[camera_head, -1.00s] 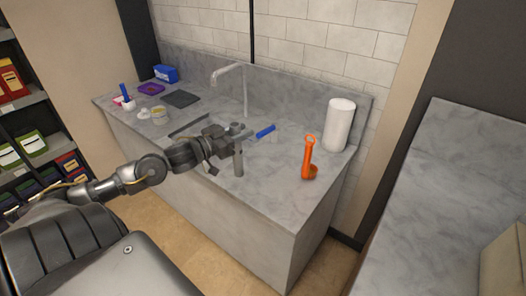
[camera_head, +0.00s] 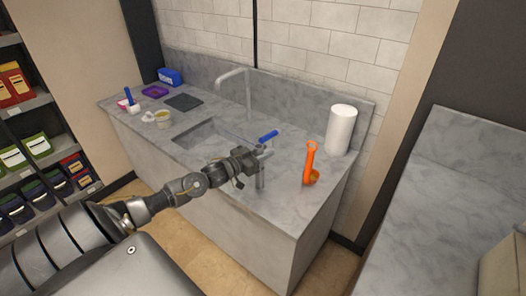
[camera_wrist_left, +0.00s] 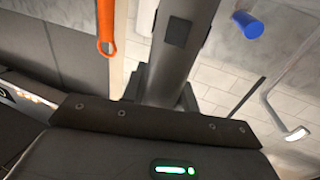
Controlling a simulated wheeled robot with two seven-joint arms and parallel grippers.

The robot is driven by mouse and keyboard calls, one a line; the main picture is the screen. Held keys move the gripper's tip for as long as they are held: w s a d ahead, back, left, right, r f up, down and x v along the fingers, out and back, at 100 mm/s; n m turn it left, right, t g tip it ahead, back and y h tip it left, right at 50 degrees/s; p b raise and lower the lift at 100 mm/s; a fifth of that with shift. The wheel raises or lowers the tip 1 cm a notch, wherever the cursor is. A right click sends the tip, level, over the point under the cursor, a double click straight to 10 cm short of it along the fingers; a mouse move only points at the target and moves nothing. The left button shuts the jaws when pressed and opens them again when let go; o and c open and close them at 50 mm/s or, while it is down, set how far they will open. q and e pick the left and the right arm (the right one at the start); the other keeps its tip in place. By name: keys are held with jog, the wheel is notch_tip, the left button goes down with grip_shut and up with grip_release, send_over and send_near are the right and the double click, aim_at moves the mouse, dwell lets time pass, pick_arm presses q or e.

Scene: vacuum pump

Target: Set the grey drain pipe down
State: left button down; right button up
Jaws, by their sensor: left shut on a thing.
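The grey drain pipe (camera_head: 260,179) is held by my left gripper (camera_head: 257,157), near the front edge of the counter and right of the sink. In the head view it hangs roughly upright, with its upper part partly hidden by the gripper. I cannot tell whether its lower end touches the counter. In the left wrist view the pipe (camera_wrist_left: 180,55) runs up from between the dark jaws (camera_wrist_left: 160,97), which are shut on it. My right gripper is out of view.
A blue-ended item (camera_head: 268,136) lies behind the gripper. The sink (camera_head: 207,134) and faucet (camera_head: 248,92) are to the left. The counter's front right (camera_head: 285,205) is clear.

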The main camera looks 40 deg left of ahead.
pick_arm(q)
jog(key=shift+f, duration=0.15)
jog(key=shift+f, duration=0.2)
jog(key=c, duration=1.1)
grip_release()
jog(key=shift+r, duration=0.15)
jog(key=shift+b+v, duration=0.9)
jog(key=shift+v, duration=5.2)
jog(key=shift+d, duration=0.1)
